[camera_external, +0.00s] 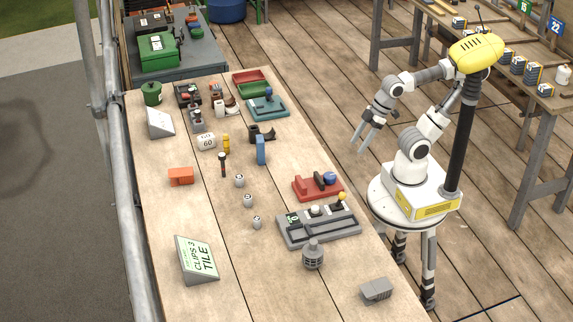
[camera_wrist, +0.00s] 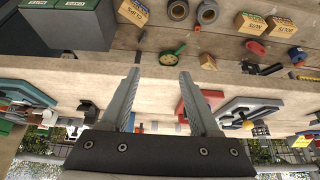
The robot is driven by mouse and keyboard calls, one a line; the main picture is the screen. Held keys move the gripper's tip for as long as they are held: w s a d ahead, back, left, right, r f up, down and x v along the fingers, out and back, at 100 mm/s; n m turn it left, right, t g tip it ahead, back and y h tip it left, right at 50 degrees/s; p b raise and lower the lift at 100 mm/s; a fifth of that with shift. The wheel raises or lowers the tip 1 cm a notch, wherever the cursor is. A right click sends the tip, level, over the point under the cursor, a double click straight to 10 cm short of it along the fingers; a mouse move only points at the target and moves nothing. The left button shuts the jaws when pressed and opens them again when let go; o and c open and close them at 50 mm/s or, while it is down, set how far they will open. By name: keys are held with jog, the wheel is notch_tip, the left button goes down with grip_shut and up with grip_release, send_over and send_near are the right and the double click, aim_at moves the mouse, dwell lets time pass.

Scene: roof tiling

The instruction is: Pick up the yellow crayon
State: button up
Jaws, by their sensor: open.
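A small upright yellow piece (camera_external: 226,143), which looks like the yellow crayon, stands on the long wooden bench (camera_external: 165,225), right of a white block marked 60 (camera_external: 206,142). It is too small to be sure of its shape. My gripper (camera_external: 366,149) hangs in the air off the bench's right side, well to the right of the yellow piece, with its fingers pointing down. In the wrist view my gripper (camera_wrist: 161,74) has its two fingers spread with nothing between them. I cannot pick out the crayon in the wrist view.
A blue upright piece (camera_external: 261,150) and a dark-handled tool (camera_external: 223,164) stand near the yellow piece. A red tool holder (camera_external: 318,188) and a grey tray (camera_external: 320,229) lie along the bench's right side. An orange block (camera_external: 181,176) sits left.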

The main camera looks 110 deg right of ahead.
jog(key=w+d+r+t+p, duration=0.2)
jog(key=w+d+r+p, duration=0.1)
jog(key=w+p, duration=0.3)
jog(key=w+d+r+n+t+h+p, duration=0.1)
jog(key=w+d+r+p, duration=0.2)
jog(key=w, duration=0.6)
jog(key=w+d+r+t+p, duration=0.25)
jog(key=w+r+p, duration=0.2)
jog(key=w, duration=0.25)
jog(key=t+y+p, duration=0.2)
jog(key=p, duration=0.2)
send_near(226, 135)
jog(key=w+f, duration=0.3)
jog(key=shift+w+a, duration=0.1)
jog(key=shift+w, duration=0.1)
jog(key=shift+r+b+x, duration=0.1)
jog(key=shift+b+x, duration=0.25)
jog(key=shift+x, duration=1.2)
jog(key=shift+r+b+x, duration=0.15)
jog(key=shift+b+x, duration=0.15)
jog(key=shift+x, duration=1.25)
jog(key=shift+w, duration=0.1)
grip_shut()
